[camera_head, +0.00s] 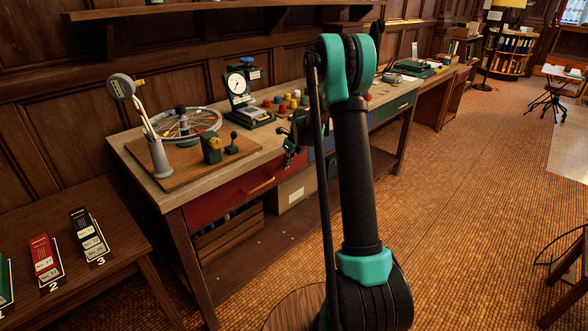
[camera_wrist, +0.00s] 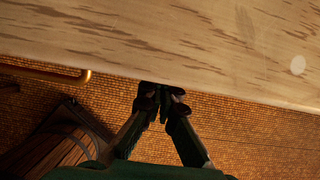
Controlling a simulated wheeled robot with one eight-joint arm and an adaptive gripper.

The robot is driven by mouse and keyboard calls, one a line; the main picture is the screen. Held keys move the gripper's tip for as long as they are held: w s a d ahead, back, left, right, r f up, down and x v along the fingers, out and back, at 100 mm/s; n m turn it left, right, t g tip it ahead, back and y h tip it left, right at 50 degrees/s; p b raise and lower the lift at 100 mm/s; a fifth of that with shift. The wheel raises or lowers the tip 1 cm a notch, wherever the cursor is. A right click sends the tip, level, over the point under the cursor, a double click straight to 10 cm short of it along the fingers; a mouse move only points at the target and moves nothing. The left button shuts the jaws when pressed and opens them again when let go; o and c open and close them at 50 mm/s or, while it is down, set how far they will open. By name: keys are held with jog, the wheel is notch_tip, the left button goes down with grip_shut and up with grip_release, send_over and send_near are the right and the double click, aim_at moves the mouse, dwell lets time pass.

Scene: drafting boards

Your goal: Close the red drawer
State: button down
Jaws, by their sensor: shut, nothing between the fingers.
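The red drawer (camera_head: 225,200) sits under the front edge of the workbench top, with a brass bar handle (camera_head: 258,186) on its front. No drawer interior shows, and I cannot tell exactly how far its front stands out. In the wrist view the handle (camera_wrist: 55,72) shows at the left, beyond the bench edge. My gripper (camera_head: 289,158) is at the front edge of the bench, right of the handle and apart from it. In the wrist view my gripper's fingertips (camera_wrist: 160,92) are together and empty, close to the bench edge. My arm hides part of the bench front.
The workbench top (camera_head: 150,160) carries a wheel stand, a dial gauge (camera_head: 237,84) and several coloured spools. A blue drawer and a green drawer (camera_head: 393,107) are to the right. Crates (camera_head: 228,235) stand on the lower shelf. A side table (camera_head: 110,285) is at left. The floor in front is clear.

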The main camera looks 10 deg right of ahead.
jog(key=shift+w+a, duration=0.3)
jog(key=shift+w, duration=0.1)
jog(key=shift+w+r, duration=0.1)
jog(key=v, duration=1.2)
jog(key=s+d+f+n+h, duration=0.1)
jog(key=s+f+n, duration=0.1)
jog(key=s+n, duration=0.7)
jog(key=s+d+f+n, duration=0.1)
jog(key=s+f+n, duration=0.2)
jog(key=s+n, duration=0.7)
jog(key=s+d+f+n+h, duration=0.1)
jog(key=s+n, duration=0.8)
jog(key=s, duration=1.3)
jog(key=shift+f+n+t+h, duration=0.3)
jog(key=shift+f+n, duration=0.1)
jog(key=shift+f, duration=0.35)
jog(key=shift+s, duration=0.1)
